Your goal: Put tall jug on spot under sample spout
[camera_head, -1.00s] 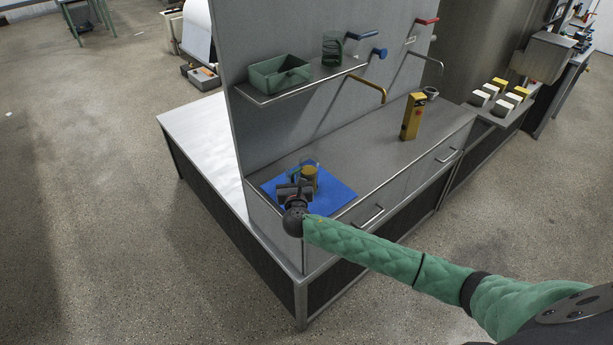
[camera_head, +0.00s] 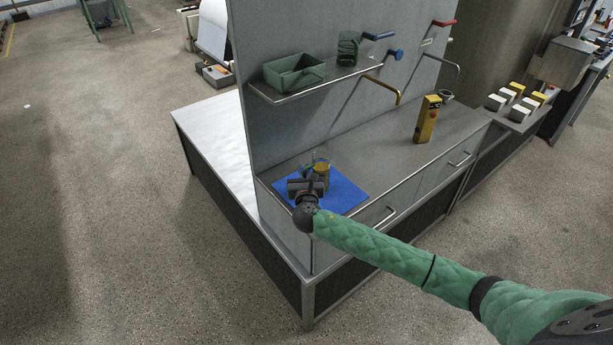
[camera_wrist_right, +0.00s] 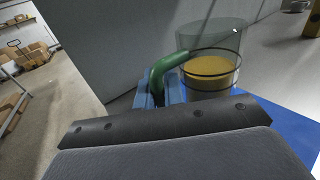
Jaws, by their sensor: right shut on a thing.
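A clear jug (camera_head: 322,166) with yellow contents and a green handle is at the blue mat (camera_head: 345,194) on the counter's near left end. In the right wrist view the jug (camera_wrist_right: 210,58) looks upright. My right gripper (camera_head: 309,184) is shut on its green handle (camera_wrist_right: 163,72), with blue fingers either side. I cannot tell whether the jug's base touches the mat. A brass spout (camera_head: 384,86) and a grey spout (camera_head: 446,62) come out of the back panel; I cannot tell which is the sample spout. My left gripper is not in view.
A shelf (camera_head: 325,80) holds a green bin (camera_head: 294,73) and a greenish glass vessel (camera_head: 348,48). A yellow box with a red button (camera_head: 427,119) stands on the counter, near a small cup (camera_head: 446,97). The counter between mat and yellow box is clear.

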